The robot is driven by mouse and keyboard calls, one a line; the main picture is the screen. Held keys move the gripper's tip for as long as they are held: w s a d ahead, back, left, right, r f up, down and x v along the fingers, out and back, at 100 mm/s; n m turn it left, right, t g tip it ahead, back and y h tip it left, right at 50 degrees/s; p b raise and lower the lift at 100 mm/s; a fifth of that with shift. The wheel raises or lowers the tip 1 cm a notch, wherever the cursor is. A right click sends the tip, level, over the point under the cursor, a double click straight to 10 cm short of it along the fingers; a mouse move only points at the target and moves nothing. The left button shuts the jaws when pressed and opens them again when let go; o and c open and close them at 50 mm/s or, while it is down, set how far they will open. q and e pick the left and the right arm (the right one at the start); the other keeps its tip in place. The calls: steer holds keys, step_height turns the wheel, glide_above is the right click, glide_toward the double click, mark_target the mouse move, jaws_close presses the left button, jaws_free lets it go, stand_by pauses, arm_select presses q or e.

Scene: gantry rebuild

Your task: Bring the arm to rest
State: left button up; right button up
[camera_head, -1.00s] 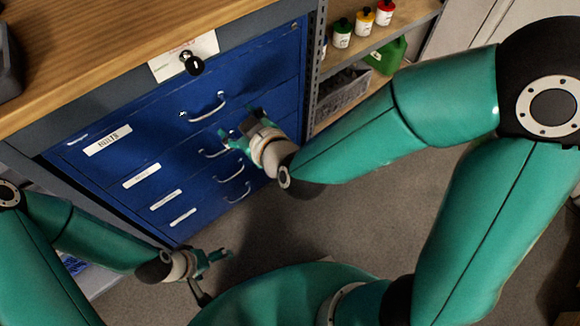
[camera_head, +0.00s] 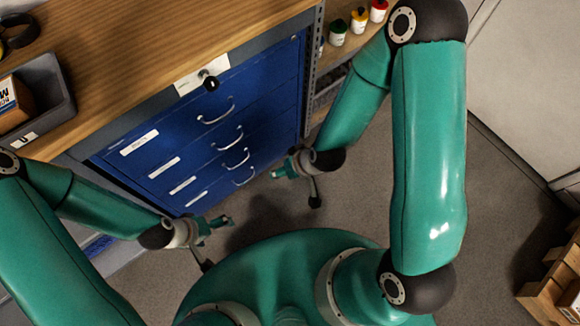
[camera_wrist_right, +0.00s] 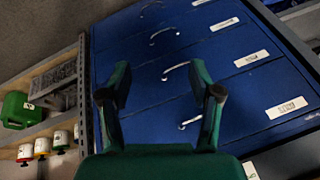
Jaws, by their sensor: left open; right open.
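My right arm is bent at the right of the head view, with its right gripper (camera_head: 284,172) low in front of the blue drawer cabinet (camera_head: 262,88). In the right wrist view the right gripper (camera_wrist_right: 160,92) has its two fingers spread, with nothing between them but the drawer fronts behind. My left gripper (camera_head: 226,222) is open and empty, low near the cabinet's bottom left. The cabinet's drawers look closed, and both grippers appear apart from their handles.
A wooden worktop (camera_head: 150,60) runs above the cabinet, with a grey bin (camera_head: 50,110) on it. Small bottles (camera_head: 358,18) stand on a shelf at the right. A wooden crate (camera_head: 555,285) sits at the lower right. Grey floor (camera_head: 500,200) is clear beside my right arm.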

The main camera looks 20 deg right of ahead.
steer(key=shift+s+d+f+m+g+p, duration=0.1)
steer(key=shift+s+m+g+p, duration=0.05)
steer(key=shift+s, duration=0.25)
steer(key=shift+s+d+f+m+g+p, duration=0.1)
steer(key=shift+s+m+g+p, duration=0.05)
steer(key=shift+s, duration=0.2)
steer(key=s+f+m+g, duration=0.1)
steer(key=s+f+g, duration=0.1)
steer(key=s, duration=0.4)
steer(key=shift+d+f+m+g+y+p, duration=0.3)
steer(key=shift+f+m+y+p, duration=0.1)
steer(key=shift+f, duration=0.45)
